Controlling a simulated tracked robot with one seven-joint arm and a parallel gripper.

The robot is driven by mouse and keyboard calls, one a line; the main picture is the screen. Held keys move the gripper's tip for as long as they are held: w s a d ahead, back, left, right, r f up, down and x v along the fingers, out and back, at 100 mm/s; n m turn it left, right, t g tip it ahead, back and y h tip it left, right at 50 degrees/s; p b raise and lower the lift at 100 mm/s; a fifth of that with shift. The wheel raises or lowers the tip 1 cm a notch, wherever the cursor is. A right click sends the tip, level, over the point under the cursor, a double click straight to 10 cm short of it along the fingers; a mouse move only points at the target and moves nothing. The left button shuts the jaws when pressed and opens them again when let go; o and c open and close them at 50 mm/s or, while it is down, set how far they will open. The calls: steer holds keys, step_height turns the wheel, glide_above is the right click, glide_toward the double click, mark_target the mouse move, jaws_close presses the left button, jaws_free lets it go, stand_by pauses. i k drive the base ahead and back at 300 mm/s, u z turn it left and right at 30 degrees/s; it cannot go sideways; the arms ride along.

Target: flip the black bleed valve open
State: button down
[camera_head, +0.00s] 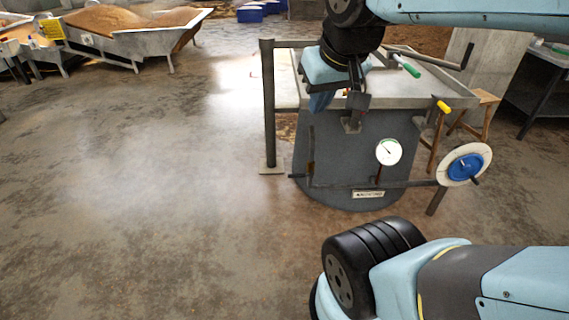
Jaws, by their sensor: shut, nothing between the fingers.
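The grey vessel (350,165) stands on the wet floor at centre right, with a pipe (405,184) across its front. A thin dark upright piece (311,150) shows at the pipe's left end. It may be the black bleed valve, but it is too small and dark to be sure, and its position cannot be read. My gripper (341,103) points down in front of the vessel's upper rim, above and right of that piece and apart from it. The gripper is shut and empty. It hides part of the rim and the tray behind.
A white gauge (388,151) and a blue handwheel (466,166) are on the pipe. A dark post (268,110) stands left of the vessel. Green (407,67) and yellow (443,107) handles are near the top. The floor to the left is clear.

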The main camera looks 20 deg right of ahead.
mark_target(290, 175)
steer(key=i, duration=0.95)
steer(key=z, duration=0.05)
